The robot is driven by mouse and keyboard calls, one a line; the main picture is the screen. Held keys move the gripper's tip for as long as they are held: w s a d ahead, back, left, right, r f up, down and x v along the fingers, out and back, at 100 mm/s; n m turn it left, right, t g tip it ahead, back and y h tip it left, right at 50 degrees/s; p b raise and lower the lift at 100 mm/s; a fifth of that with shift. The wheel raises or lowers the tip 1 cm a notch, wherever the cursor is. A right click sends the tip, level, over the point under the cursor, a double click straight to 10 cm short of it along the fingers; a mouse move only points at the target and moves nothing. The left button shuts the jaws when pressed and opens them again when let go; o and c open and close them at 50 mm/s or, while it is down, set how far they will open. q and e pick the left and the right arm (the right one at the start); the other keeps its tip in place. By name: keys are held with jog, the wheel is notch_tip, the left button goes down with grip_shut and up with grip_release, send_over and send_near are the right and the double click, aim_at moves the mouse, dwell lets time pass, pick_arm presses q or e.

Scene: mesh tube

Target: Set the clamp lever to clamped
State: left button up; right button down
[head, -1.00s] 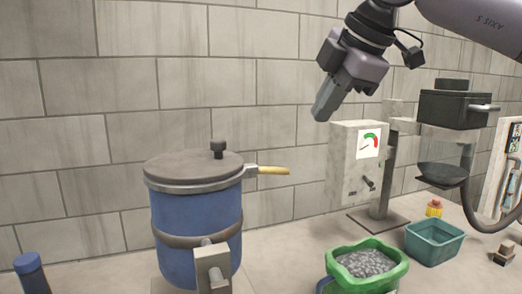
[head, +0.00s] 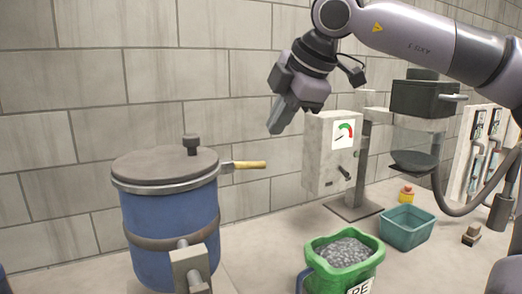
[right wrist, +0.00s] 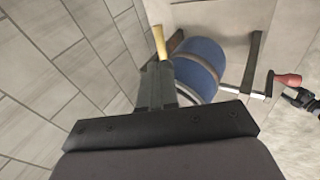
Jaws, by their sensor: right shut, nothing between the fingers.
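A blue vessel (head: 170,219) with a grey lid (head: 165,166) stands left of centre in the head view. A lever with a yellow grip (head: 249,164), which I take for the clamp lever, sticks out to the right from the lid's rim. The yellow grip (right wrist: 159,42) and the blue body (right wrist: 203,62) also show in the right wrist view, beyond the fingers. My right gripper (head: 275,127) is shut and empty, pointing down, above and slightly right of the grip, apart from it in the picture. My left gripper is not in the head view.
A gauge box (head: 331,160) on a stand is close behind right. A green tub (head: 370,252) of grey gravel and a teal bin (head: 404,233) stand right. The right wrist view shows a red-handled crank (right wrist: 284,80) with an unclear dark thing beside it.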

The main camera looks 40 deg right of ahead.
aim_at(256, 163)
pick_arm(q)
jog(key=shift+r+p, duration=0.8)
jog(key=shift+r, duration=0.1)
pick_arm(e)
jog(key=x, duration=0.8)
jog(key=shift+w+f, duration=0.2)
jog(key=shift+f, duration=0.1)
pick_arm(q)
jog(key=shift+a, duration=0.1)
pick_arm(e)
jog(key=shift+d+f, duration=0.1)
jog(key=shift+d, duration=0.05)
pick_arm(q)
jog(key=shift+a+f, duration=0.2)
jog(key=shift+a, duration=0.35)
